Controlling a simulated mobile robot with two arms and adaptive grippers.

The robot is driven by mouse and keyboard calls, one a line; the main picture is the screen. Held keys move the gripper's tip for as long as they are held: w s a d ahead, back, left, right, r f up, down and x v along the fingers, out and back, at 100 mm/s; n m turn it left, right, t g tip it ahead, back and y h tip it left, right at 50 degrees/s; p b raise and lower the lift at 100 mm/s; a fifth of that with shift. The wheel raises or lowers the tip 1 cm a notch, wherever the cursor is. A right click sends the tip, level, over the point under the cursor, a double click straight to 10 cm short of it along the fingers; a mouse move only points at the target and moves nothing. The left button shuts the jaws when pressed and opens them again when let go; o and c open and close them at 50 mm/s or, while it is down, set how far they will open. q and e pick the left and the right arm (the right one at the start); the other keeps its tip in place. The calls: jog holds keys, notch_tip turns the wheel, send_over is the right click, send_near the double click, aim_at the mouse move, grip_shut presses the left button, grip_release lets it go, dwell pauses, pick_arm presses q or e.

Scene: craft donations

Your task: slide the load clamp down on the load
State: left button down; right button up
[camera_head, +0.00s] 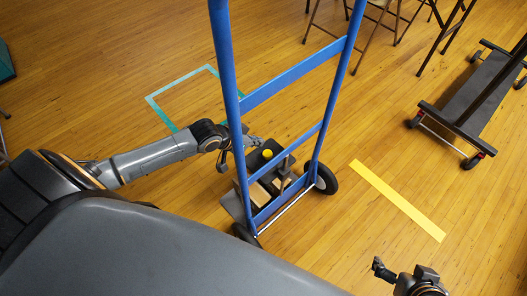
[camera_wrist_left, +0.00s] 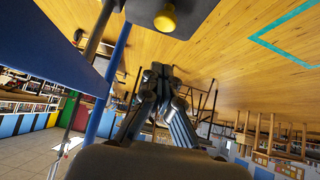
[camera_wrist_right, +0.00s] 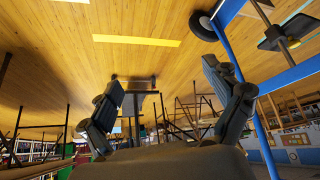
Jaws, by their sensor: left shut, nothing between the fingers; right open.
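The load clamp is a dark block (camera_head: 274,165) with a yellow knob (camera_head: 267,153), between the uprights of the blue hand truck (camera_head: 287,76). Its grey plate (camera_wrist_left: 200,12) and knob (camera_wrist_left: 165,17) show at the top of the left wrist view. The load, tan boxes (camera_head: 257,195), sits low on the hand truck, partly hidden by blue bars. I cannot tell the gap between clamp and load. My left gripper (camera_head: 252,142) is shut and empty, beside the knob and apart from it. It also shows in the left wrist view (camera_wrist_left: 158,70). My right gripper (camera_head: 402,269) is open and empty, right of the hand truck.
A yellow floor strip (camera_head: 397,200) and a teal taped outline (camera_head: 180,78) lie on the wooden floor. A dark wheeled rack (camera_head: 478,92) stands at the right, with folding chairs (camera_head: 372,30) at the back.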

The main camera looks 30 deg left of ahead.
aim_at(263, 150)
pick_arm(q)
jog(key=b+x, duration=0.1)
jog(key=x, duration=0.2)
jog(key=shift+w+d+f, duration=0.1)
jog(key=shift+w+f, duration=0.15)
jog(key=shift+f, duration=0.05)
notch_tip(263, 150, down, 3)
jog(key=shift+s+f+b, duration=0.15)
jog(key=shift+b, duration=0.8)
jog(key=shift+f, duration=0.2)
pick_arm(e)
jog(key=w+a+r+t+y, duration=0.2)
jog(key=w+a+r+t, duration=0.2)
jog(key=w+r+t, duration=0.5)
jog(key=shift+w+a+r+y, duration=0.2)
jog(key=shift+w+r+y, duration=0.2)
jog(key=shift+w+r, duration=0.55)
jog(key=shift+s, duration=0.1)
